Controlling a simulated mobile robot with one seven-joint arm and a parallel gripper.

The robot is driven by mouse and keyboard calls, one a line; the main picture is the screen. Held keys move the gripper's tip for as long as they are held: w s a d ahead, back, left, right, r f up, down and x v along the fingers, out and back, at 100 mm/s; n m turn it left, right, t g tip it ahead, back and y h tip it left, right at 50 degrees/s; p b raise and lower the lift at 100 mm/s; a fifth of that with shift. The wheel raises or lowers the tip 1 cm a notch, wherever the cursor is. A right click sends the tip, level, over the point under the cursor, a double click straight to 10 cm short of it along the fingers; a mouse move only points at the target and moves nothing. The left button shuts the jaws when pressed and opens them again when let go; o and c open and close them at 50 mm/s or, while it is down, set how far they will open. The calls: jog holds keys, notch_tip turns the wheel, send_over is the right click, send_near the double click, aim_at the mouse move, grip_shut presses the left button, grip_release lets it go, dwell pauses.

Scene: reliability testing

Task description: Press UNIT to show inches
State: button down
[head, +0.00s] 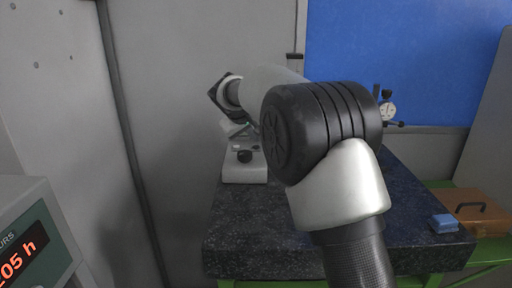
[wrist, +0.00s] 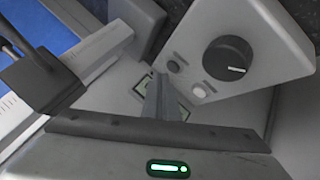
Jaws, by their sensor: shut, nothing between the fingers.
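A pale grey instrument (head: 245,172) stands on the dark stone table, under my arm. No label is legible, so I cannot tell which is UNIT. A small greenish display (wrist: 140,86) is mostly hidden behind my fingers. My gripper (wrist: 160,92) is shut and empty, its fingertips close to the display and left of the buttons. Contact cannot be told. In the head view my arm hides much of it.
The dark stone table (head: 240,235) has a blue block (head: 444,223) at its right corner. A dial gauge (head: 388,110) stands at the back right. An orange case (head: 480,210) lies beyond the right edge. An hour counter (head: 25,255) is at the lower left.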

aim_at(255, 150)
dwell(0.8)
jog(key=shift+f+b, duration=0.4)
jog(key=shift+f, duration=0.05)
jog(key=shift+f+b, duration=0.35)
jog(key=shift+f, duration=0.05)
dwell(0.4)
jog(key=shift+r, duration=0.1)
jog(key=shift+r+p, duration=0.65)
jog(key=shift+r, duration=0.1)
notch_tip(255, 150, up, 5)
jog(key=p, duration=0.4)
dwell(0.7)
